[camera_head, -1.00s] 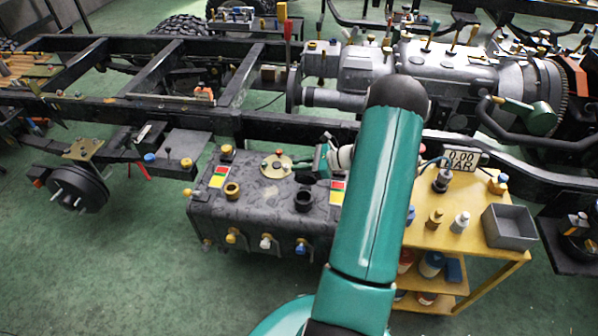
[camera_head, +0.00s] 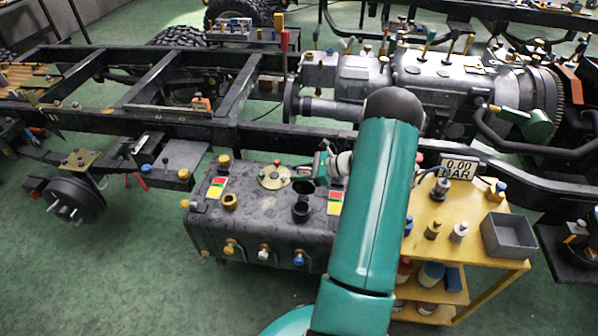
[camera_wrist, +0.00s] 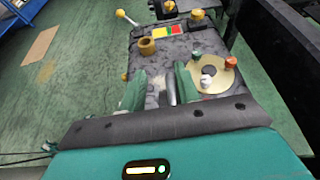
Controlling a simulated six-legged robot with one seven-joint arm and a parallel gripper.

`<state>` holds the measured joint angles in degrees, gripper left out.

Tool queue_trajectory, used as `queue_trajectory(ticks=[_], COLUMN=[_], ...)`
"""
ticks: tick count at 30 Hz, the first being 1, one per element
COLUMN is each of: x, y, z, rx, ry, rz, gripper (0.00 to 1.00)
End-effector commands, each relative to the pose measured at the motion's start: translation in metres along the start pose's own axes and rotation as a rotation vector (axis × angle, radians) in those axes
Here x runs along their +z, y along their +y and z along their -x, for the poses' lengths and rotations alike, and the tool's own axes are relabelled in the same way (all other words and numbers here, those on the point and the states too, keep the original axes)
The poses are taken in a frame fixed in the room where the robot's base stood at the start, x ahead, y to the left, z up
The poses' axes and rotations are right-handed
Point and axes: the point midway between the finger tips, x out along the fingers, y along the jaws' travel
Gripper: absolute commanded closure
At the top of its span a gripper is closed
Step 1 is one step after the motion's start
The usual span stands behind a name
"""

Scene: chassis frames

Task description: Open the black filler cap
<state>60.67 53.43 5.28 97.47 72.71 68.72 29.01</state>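The dark tank (camera_head: 262,232) stands beside the chassis rail. The black filler cap (camera_head: 303,188) shows as a dark raised ring just above a black round neck (camera_head: 301,212) on the tank's top; it looks tilted up from the neck. My gripper (camera_head: 318,170) is just above and behind it, partly hidden by my arm; I cannot tell whether they touch. In the wrist view the two teal fingers (camera_wrist: 160,90) stand apart over the tank top, with a pale gap between them. The black cap is not clearly seen there.
A brass-coloured neck (camera_head: 230,201), a round plate with fittings (camera_head: 274,177) and red-yellow-green labels share the tank top. A yellow cart (camera_head: 456,232) with a grey bin (camera_head: 510,236) stands at right. The green floor in front is free.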

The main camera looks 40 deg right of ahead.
Motion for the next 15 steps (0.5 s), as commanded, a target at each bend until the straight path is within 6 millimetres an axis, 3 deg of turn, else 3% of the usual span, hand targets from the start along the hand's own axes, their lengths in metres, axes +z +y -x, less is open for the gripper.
queue_trajectory(ticks=[8, 15], x=[0.002, 0.001], y=[-0.001, -0.001], z=[0.001, 0.031], rx=[-0.001, -0.004], ry=[-0.002, -0.001], rz=[0.003, 0.003], gripper=[0.68, 0.68])
